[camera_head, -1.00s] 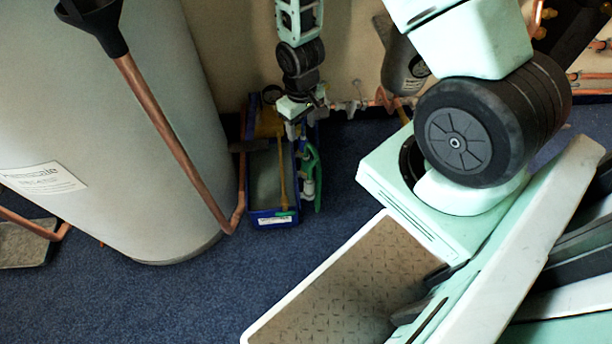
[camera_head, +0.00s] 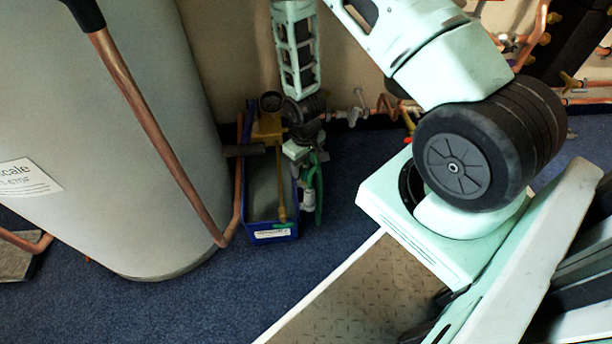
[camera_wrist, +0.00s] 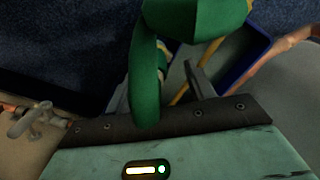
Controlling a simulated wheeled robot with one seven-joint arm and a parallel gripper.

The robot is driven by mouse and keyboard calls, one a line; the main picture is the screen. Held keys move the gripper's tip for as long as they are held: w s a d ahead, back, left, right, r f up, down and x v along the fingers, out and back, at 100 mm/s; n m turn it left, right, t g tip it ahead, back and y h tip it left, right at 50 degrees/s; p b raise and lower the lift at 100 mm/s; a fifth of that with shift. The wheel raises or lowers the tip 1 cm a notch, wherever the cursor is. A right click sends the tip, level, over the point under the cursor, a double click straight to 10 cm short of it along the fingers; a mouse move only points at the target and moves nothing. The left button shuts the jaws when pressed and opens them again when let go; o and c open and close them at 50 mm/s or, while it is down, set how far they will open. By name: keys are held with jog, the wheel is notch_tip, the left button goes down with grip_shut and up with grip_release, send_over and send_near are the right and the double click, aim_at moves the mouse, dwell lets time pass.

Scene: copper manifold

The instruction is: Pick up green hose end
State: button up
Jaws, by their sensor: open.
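The green hose (camera_head: 319,200) hangs at the right side of a blue toolbox (camera_head: 271,236) on the floor. In the wrist view the green hose (camera_wrist: 147,85) looms large and close, running down past the left finger with a wide curve at the top. My gripper (camera_head: 305,166) is just above the hose at the toolbox's right edge. In the wrist view my gripper (camera_wrist: 158,92) is open, with the hose in front of or between its fingers; I cannot tell which. The hose partly hides the left finger. Nothing is clasped.
A large grey cylinder tank (camera_head: 160,170) stands left of the toolbox, with a copper pipe (camera_head: 160,130) before it. Yellow-handled tools (camera_head: 281,190) lie in the toolbox. Copper pipes and valves (camera_head: 352,116) run along the wall. Blue carpet (camera_head: 338,190) is clear right of the toolbox.

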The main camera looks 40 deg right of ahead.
aim_at(306, 172)
jog(key=f+b, duration=0.2)
jog(key=f, duration=0.1)
jog(key=f+b, duration=0.1)
jog(key=f, duration=0.1)
jog(key=shift+w+d, duration=0.1)
jog(key=shift+d, duration=0.2)
jog(key=shift+r, duration=0.1)
jog(key=c, duration=1.1)
jog(key=shift+r+p, duration=2.6)
jog(key=shift+r, duration=2.45)
jog(key=shift+c, duration=0.2)
jog(key=shift+r+p, duration=2.15)
jog(key=shift+r, duration=0.05)
